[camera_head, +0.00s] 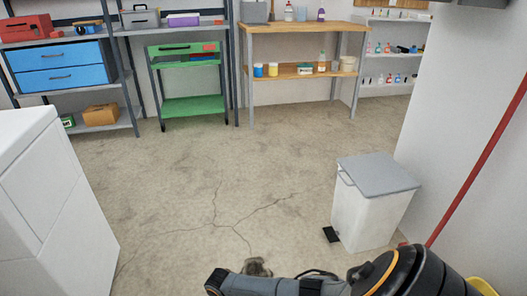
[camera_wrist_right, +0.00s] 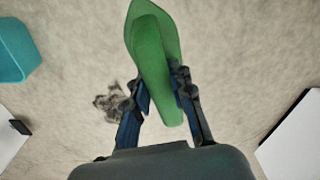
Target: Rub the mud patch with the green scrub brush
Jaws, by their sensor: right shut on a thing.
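The green scrub brush (camera_wrist_right: 155,60) is in my right gripper (camera_wrist_right: 162,95), which is shut on it between the two fingers in the right wrist view. The brush points away from the gripper, above the floor; whether it touches the floor I cannot tell. The mud patch (camera_wrist_right: 108,102) is a dark, mottled spot on the floor, left of the fingers and partly behind the left one. In the head view the mud patch (camera_head: 257,267) shows at the bottom, just above my right arm, which hides part of it. My left gripper is not in view.
A white bin (camera_head: 365,213) with a grey lid and black pedal (camera_head: 331,234) stands right of the patch. A white cabinet (camera_head: 50,210) stands at left. A teal object (camera_wrist_right: 12,52) shows in the wrist view. Shelves and a workbench (camera_head: 300,27) line the back; the cracked middle floor is clear.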

